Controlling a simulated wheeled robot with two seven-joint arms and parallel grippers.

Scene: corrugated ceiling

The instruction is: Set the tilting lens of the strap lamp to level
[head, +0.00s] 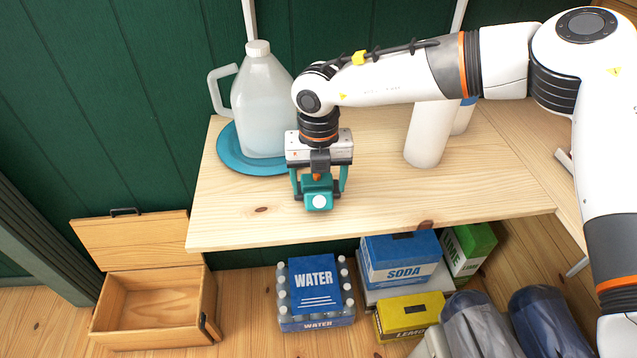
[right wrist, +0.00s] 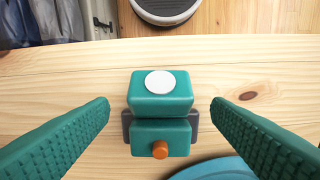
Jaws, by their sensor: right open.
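The strap lamp (head: 318,196) is a small teal body on the wooden shelf, with a white round lens. In the right wrist view, the lamp (right wrist: 161,125) shows a teal tilting head with the white lens (right wrist: 160,82) facing the camera, an orange knob (right wrist: 160,150) below, and dark grey pieces at its sides. My right gripper (head: 319,184) is over the lamp, pointing down. In the right wrist view its two teal fingers (right wrist: 160,108) stand open on either side of the lamp, with gaps to it. My left gripper is not in view.
A blue plate (head: 228,153) with a milky jug (head: 262,105) stands behind left of the lamp. A white cylinder (head: 430,135) stands to the right. The shelf (head: 450,195) is clear in front. Below are an open wooden box (head: 150,300), a water pack (head: 314,290) and a soda box (head: 402,265).

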